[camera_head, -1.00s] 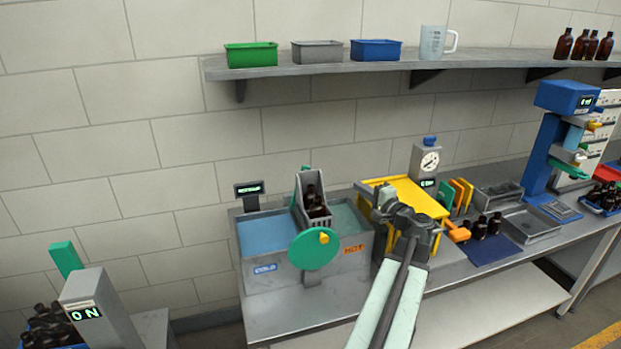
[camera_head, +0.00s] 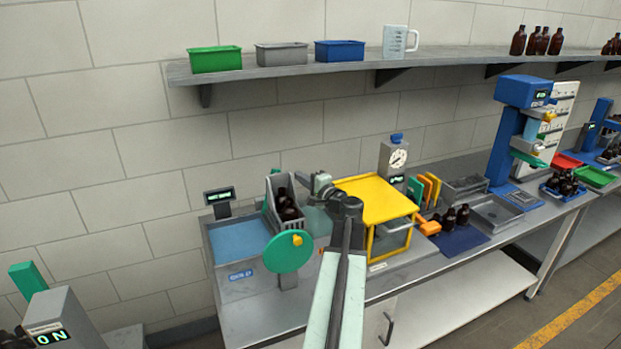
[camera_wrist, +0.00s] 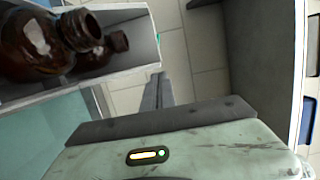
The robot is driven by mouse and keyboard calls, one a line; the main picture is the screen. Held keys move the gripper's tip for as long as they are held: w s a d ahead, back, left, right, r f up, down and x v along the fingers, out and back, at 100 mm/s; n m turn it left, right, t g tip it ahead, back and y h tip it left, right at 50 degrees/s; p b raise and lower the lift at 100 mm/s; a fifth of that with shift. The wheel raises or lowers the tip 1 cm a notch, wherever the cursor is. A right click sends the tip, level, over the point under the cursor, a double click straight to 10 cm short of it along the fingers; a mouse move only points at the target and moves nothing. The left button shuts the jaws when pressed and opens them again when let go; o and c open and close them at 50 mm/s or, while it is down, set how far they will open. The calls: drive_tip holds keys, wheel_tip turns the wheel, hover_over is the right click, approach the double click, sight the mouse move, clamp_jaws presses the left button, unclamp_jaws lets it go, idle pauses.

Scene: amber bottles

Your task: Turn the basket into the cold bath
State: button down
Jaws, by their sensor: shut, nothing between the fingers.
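The grey basket (camera_head: 291,227) holds dark amber bottles and stands tilted up between the two baths. The cold bath (camera_head: 240,241), with blue water and a COLD label, lies to its left. The hot bath (camera_head: 317,221) is to its right, partly hidden by my arm. A green disc (camera_head: 287,253) with a yellow knob (camera_head: 297,239) is on the front of the bath unit. My gripper (camera_head: 318,180) is shut and empty, just right of the basket above the hot bath. In the wrist view its fingers (camera_wrist: 158,92) are together, with the basket's bottles (camera_wrist: 45,45) at upper left.
The yellow frame box (camera_head: 375,200) stands close to my arm's right, with a dial clock (camera_head: 397,158) behind it. The shelf (camera_head: 290,71) with trays and a jug runs above. A grey post (camera_head: 66,318) reading ON stands at lower left.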

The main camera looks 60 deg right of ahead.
sight(288, 174)
idle(0.3)
drive_tip(key=a+r+n+p, duration=0.1)
drive_tip(key=w+a+p, duration=0.1)
drive_tip(key=w+a+r+n+p, duration=0.1)
drive_tip(key=p, duration=0.1)
drive_tip(key=shift+w+a+r+n+g, duration=0.25)
drive_tip(key=shift+a+r+n+g, duration=0.05)
drive_tip(key=shift+r, duration=0.05)
drive_tip(key=shift+w+a, duration=0.1)
drive_tip(key=shift+w, duration=0.05)
drive_tip(key=shift+f, duration=0.2)
drive_tip(key=s+r+p, duration=0.1)
drive_tip(key=s, duration=1)
drive_tip(key=shift+s+a+r, duration=0.35)
